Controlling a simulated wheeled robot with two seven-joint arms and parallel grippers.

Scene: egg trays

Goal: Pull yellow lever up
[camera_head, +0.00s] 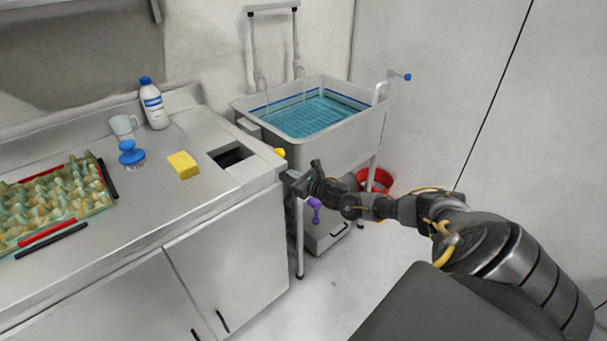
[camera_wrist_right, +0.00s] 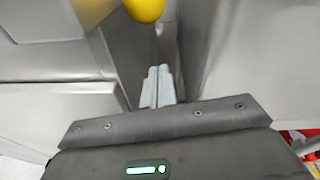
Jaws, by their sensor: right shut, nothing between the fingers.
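The yellow lever knob (camera_head: 280,152) sits at the right end of the counter, beside the sink basin. In the right wrist view the yellow knob (camera_wrist_right: 145,9) is at the top edge, just beyond my fingertips. My right gripper (camera_head: 291,175) is shut and empty, a little below the knob in the head view. Its closed fingers (camera_wrist_right: 157,86) point at the gap between the counter side and the basin. I cannot tell whether they touch the lever. The lever's shaft is mostly hidden. My left gripper is not in view.
A basin (camera_head: 315,138) of blue water stands right of the counter (camera_head: 150,215). A yellow sponge (camera_head: 183,165), blue brush (camera_head: 131,153), bottle (camera_head: 153,104), mug (camera_head: 124,126) and egg tray (camera_head: 98,190) are on the counter. A red bucket (camera_head: 378,178) is behind my right arm.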

